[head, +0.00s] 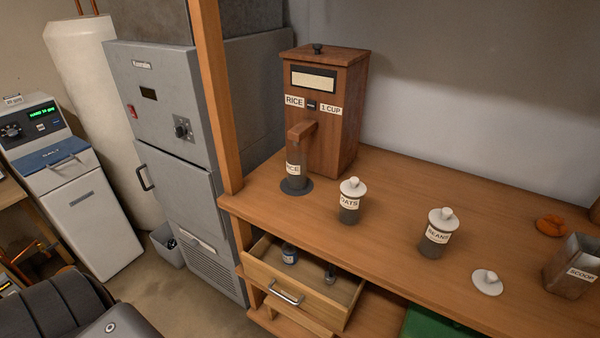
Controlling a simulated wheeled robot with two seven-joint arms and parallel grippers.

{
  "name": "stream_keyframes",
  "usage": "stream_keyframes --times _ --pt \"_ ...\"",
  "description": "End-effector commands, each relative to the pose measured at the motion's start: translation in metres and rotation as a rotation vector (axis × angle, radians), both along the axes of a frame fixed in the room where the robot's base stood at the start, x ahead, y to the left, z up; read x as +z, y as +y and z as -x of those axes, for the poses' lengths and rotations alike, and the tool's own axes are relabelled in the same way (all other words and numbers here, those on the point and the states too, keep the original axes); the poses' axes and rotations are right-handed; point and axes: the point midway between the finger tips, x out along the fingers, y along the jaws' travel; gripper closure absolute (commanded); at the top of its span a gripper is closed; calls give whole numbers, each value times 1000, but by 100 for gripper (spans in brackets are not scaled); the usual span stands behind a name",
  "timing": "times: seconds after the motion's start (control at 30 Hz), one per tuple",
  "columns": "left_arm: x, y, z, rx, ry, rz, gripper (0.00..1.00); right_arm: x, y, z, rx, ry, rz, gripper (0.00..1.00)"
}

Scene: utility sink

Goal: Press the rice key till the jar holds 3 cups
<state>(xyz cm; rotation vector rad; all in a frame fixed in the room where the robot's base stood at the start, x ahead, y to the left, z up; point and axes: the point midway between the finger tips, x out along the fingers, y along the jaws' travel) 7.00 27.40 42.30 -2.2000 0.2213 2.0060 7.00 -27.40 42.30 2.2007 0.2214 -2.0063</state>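A wooden rice dispenser (338,130) stands at the back left of the counter. Its front has a pale window, a RICE label (294,101), a small dark key (311,105) and a 1 CUP label (331,110). Its spout (301,130) points down over an open jar (294,178), whose label is partly covered and seems to read RICE. The jar stands on a dark round pad (295,187). I cannot tell how much rice it holds. Neither of my grippers shows in the head view.
Lidded jars labelled OATS (349,203) and BEANS (437,235) stand on the counter (395,200). A loose white lid (487,282) lies near a SCOOP bin (574,268). An open drawer (300,285) sticks out below. A wooden post (216,95) rises left of the dispenser.

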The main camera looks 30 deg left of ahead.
Motion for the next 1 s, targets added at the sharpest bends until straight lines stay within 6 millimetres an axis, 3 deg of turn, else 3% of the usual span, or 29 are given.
stream_keyframes --times 0.07,0.6,1.0 --pt "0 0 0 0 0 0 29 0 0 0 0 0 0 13" --pt "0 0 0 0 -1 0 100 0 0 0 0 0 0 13" --pt "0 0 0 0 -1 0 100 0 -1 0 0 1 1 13"
